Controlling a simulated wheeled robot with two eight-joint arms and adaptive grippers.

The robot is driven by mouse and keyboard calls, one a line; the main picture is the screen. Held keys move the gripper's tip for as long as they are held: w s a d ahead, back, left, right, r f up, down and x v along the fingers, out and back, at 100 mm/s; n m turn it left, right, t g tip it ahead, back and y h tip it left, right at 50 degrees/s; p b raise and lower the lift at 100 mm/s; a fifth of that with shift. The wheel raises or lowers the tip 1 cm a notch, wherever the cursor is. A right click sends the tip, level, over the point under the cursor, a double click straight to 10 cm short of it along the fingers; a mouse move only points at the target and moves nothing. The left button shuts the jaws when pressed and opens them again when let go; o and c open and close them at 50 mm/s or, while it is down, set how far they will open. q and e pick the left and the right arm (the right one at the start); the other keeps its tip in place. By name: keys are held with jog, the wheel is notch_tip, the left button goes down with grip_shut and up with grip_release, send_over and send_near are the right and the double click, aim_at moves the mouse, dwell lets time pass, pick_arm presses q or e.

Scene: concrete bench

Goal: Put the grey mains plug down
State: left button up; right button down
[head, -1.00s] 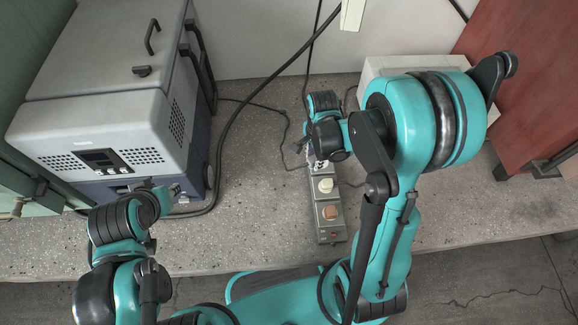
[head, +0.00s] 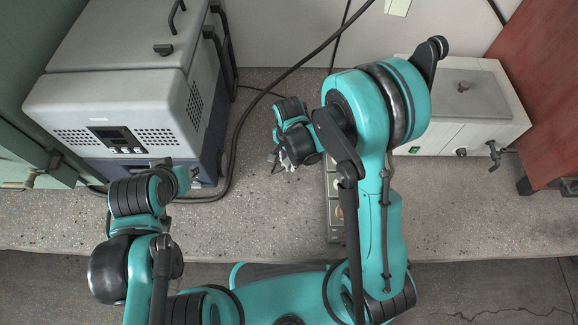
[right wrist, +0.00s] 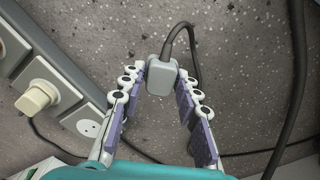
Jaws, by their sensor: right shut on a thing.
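The grey mains plug (right wrist: 161,78) shows in the right wrist view between the fingertips of my right gripper (right wrist: 162,72), which is shut on it. Its dark cable (right wrist: 180,30) rises from it and bends away to the right. In the head view my right gripper (head: 281,160) is over the bench, left of the power strip (head: 333,215); the plug is too small to make out there. I cannot tell whether the plug touches the bench. My left gripper (head: 188,178) is in front of the grey cool box, its jaws unclear.
In the right wrist view the power strip (right wrist: 62,70) has a cream plug (right wrist: 38,97) and an empty socket (right wrist: 89,127). The grey cool box (head: 110,95) stands left, a white bath (head: 460,105) right.

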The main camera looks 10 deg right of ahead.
aim_at(289, 167)
notch_tip(289, 167, down, 4)
jog(key=shift+r+b, duration=0.1)
jog(key=shift+b, duration=0.8)
jog(key=shift+r, duration=0.1)
jog(key=shift+f+b, duration=0.55)
jog(key=shift+f, duration=0.1)
jog(key=c, duration=1.1)
grip_release()
